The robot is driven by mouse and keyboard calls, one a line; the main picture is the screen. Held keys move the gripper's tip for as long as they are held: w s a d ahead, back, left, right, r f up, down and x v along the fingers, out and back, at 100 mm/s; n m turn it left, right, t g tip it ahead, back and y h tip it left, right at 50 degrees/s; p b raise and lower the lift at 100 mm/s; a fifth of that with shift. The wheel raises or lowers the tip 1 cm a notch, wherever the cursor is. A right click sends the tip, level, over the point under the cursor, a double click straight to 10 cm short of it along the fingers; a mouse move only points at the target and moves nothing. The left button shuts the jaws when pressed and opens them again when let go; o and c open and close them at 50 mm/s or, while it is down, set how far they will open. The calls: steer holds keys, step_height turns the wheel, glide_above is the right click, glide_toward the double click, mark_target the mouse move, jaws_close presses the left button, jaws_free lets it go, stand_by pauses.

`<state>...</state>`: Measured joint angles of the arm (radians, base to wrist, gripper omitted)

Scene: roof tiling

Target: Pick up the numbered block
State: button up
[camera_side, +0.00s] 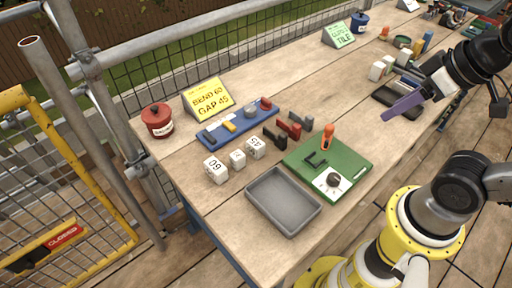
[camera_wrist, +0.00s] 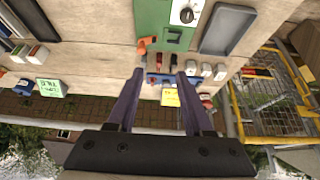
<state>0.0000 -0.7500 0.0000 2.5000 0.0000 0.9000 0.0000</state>
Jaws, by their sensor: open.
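Three white numbered blocks stand in a row on the wooden table: one reading 60 (camera_side: 215,169), a smaller middle one (camera_side: 238,158) whose number I cannot read, and one that seems to read 45 (camera_side: 256,147). They also show in the wrist view, right of my fingers, including an end block (camera_wrist: 220,72). My gripper (camera_side: 402,106) is raised over the right part of the table, well away from the blocks. In the wrist view my gripper (camera_wrist: 161,74) has its two purple fingers spread, with nothing held between them.
A yellow sign (camera_side: 208,98) reads BEND 60 GAP 45. A blue rack (camera_side: 236,122) with pieces, a grey tray (camera_side: 283,202), a green board (camera_side: 340,160) with an orange-handled tool, and a red pot (camera_side: 157,120) surround the blocks. Bare table lies left of the tray.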

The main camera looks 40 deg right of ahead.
steer(key=o, duration=0.5)
steer(key=shift+o, duration=0.2)
